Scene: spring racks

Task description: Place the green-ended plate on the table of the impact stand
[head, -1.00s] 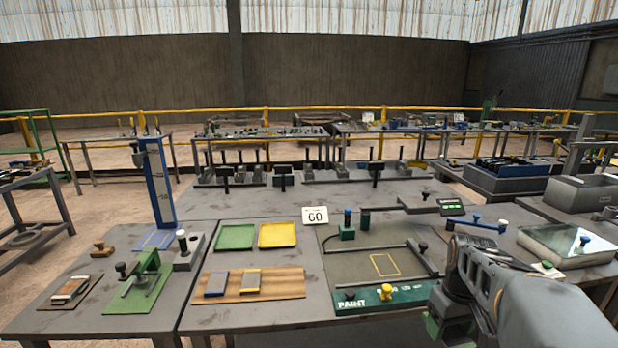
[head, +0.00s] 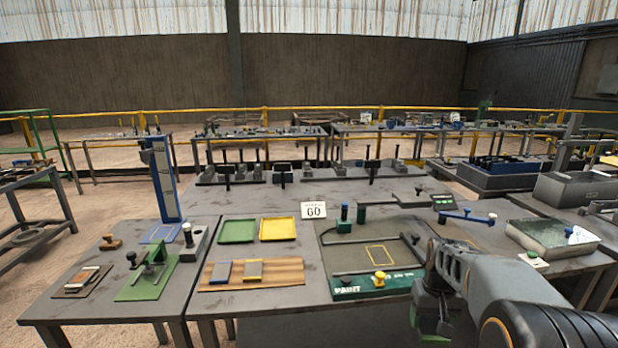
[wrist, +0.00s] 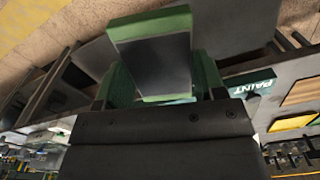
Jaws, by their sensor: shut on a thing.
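The green-ended plate (wrist: 152,62) is dark grey with a green strip at each end. It fills the middle of the wrist view, between the fingers of my gripper (wrist: 155,85), which is shut on it. In the head view my gripper (head: 431,325) is at the lower right, in front of the bench, with green showing at its lower end. A tall blue column with a scale (head: 165,182), apparently the impact stand, rises at the left of the bench. A blue-outlined patch (head: 160,233) lies at its foot.
Between my gripper and the column lie the PAINT panel (head: 352,291), a wooden board with two plates (head: 285,272), green (head: 237,231) and yellow (head: 277,229) trays, and a green-based clamp (head: 150,272). A "60" sign (head: 313,210) stands behind.

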